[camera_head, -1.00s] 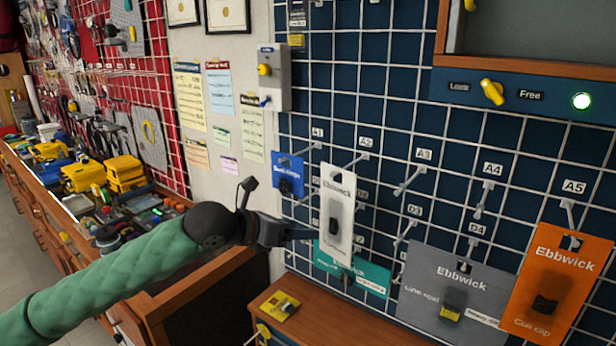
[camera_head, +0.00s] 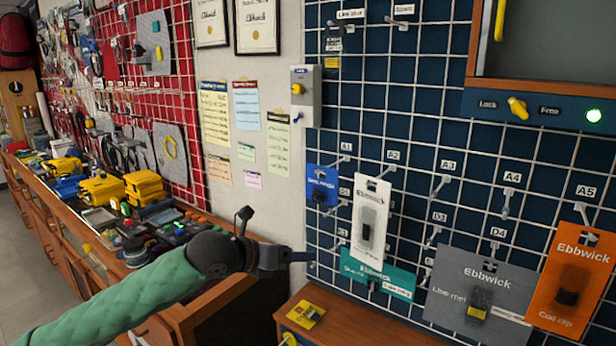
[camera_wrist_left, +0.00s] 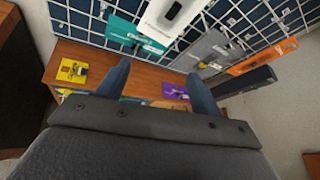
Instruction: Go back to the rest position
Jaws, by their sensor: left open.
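My left gripper (camera_head: 302,258) is open and empty, in front of the blue pegboard's lower left part. In the left wrist view its two fingers (camera_wrist_left: 160,82) stand apart with nothing between them. A white Ebbwick package (camera_head: 369,222) hangs on the board to the right of the gripper, apart from it. It also shows at the top of the left wrist view (camera_wrist_left: 172,18). My green-sleeved left arm comes in from the lower left of the head view. My right gripper is not in view.
Blue (camera_head: 321,186), teal (camera_head: 385,281), grey (camera_head: 470,300) and orange (camera_head: 575,285) packages hang on the board. A wooden cabinet (camera_head: 350,318) with a yellow card (camera_head: 305,314) stands below. A cluttered bench (camera_head: 100,235) runs along the left. A purple item (camera_wrist_left: 175,90) shows in the left wrist view.

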